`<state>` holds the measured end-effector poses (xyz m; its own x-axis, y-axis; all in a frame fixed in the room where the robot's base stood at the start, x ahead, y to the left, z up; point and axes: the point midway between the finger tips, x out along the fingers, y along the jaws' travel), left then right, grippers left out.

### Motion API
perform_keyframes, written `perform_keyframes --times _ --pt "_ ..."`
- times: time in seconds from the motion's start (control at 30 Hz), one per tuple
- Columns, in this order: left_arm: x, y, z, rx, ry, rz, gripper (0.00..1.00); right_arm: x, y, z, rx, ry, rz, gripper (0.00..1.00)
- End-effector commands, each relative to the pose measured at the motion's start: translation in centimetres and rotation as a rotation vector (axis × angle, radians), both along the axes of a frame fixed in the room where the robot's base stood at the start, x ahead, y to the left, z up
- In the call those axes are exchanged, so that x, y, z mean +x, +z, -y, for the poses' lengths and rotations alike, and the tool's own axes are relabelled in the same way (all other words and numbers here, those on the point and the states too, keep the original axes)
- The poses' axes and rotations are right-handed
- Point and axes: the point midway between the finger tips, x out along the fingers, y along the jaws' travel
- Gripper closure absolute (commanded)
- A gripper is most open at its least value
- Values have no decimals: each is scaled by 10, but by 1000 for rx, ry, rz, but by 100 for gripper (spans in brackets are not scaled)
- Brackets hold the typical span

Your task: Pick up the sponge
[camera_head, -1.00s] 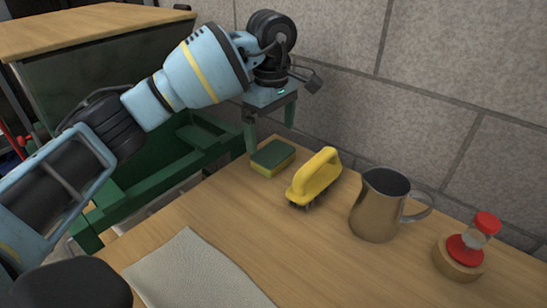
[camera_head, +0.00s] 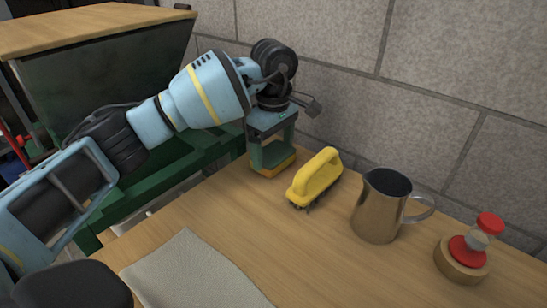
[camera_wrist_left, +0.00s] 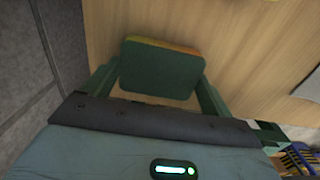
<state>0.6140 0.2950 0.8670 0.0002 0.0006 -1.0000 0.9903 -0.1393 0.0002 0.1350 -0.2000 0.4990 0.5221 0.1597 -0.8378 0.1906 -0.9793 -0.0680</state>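The sponge (camera_head: 279,167), green on top and yellow below, lies on the wooden table near the wall, partly hidden by my left gripper (camera_head: 271,156). In the left wrist view the green face of the sponge (camera_wrist_left: 161,68) lies between the two green fingers, one at its left side and one at its right. The fingers are apart and reach down around it, with no clear grip on it. My right gripper is not in view.
A yellow-handled brush (camera_head: 316,178) stands just right of the sponge. Further right are a metal jug (camera_head: 376,212) and a red-topped item on a round wooden base (camera_head: 460,262). A grey cloth (camera_head: 190,268) lies in front. A stone wall (camera_head: 430,100) rises behind.

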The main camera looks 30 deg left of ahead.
Motion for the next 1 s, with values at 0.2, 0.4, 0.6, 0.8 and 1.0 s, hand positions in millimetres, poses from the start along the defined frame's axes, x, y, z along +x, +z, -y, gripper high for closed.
perform_keyframes --times 0.2,0.4,0.6,0.8,1.0 --pt "0 0 0 0 0 0 36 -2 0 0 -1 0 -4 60" --pt "0 3 0 0 1 1 36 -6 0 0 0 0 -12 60" --pt "0 20 0 -1 1 1 36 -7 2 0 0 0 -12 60" --pt "-9 37 -1 -1 0 -1 36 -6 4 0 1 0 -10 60" --pt "-38 39 -1 0 -2 0 36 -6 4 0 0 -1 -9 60"
